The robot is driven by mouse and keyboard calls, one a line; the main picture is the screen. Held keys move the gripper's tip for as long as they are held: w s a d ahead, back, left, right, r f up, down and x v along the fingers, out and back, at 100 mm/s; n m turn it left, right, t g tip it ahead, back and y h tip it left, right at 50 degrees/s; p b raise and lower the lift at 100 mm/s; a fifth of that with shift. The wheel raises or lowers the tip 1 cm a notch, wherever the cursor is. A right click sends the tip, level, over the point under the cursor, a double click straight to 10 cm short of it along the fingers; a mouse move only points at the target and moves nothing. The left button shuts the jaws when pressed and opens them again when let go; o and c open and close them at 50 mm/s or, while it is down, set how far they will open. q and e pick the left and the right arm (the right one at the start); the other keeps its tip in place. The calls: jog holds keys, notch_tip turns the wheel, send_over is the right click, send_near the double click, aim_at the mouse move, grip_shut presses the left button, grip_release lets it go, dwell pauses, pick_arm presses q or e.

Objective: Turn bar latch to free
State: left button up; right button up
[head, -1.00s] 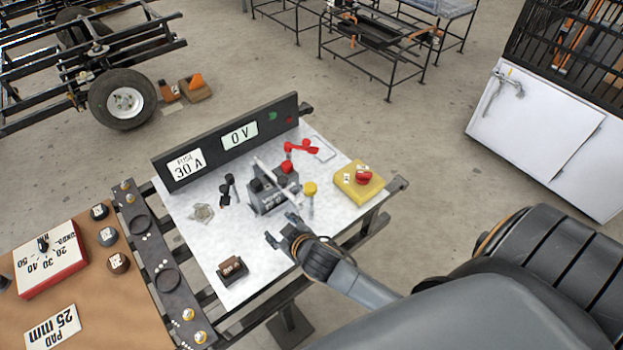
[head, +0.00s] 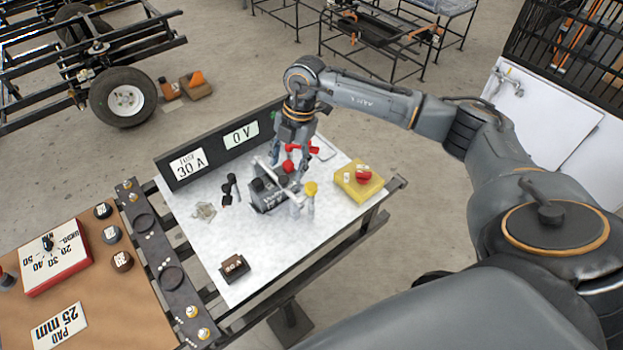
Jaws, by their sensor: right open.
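A light grey bar (head: 271,171) lies diagonally across the top of a dark grey battery-like block (head: 267,199) on the white table top (head: 215,245). I take it to be the bar latch; its near end is by a yellow-topped post (head: 311,188). My right gripper (head: 289,160) points down with its fingers apart, over the far side of the block, near a red clamp (head: 290,166). I cannot tell whether a finger touches the bar. The fingers hide part of the block's far side. My left gripper is not in view.
A dark panel (head: 215,152) reading 30 A and 0 V stands along the table's far edge. A yellow box with a red knob (head: 359,181) is at the right, a black clamp (head: 229,190) at the left, a brown block (head: 234,267) in front.

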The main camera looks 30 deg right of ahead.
aim_at(311, 186)
jog(key=d+r+m+h, duration=0.1)
jog(key=d+m+h, duration=0.15)
jog(key=d, duration=0.45)
jog(key=shift+n, duration=0.45)
jog(key=f, duration=0.4)
jog(key=f+p, duration=0.1)
jog(key=f, duration=0.2)
jog(key=f+p, duration=0.1)
jog(key=f, duration=0.3)
jog(key=shift+s+a+f, duration=0.1)
jog(key=shift+a+f, duration=0.2)
jog(key=shift+a, duration=0.1)
jog(key=shift+f+p, duration=0.3)
jog(key=shift+f, duration=0.4)
jog(key=c, duration=1.1)
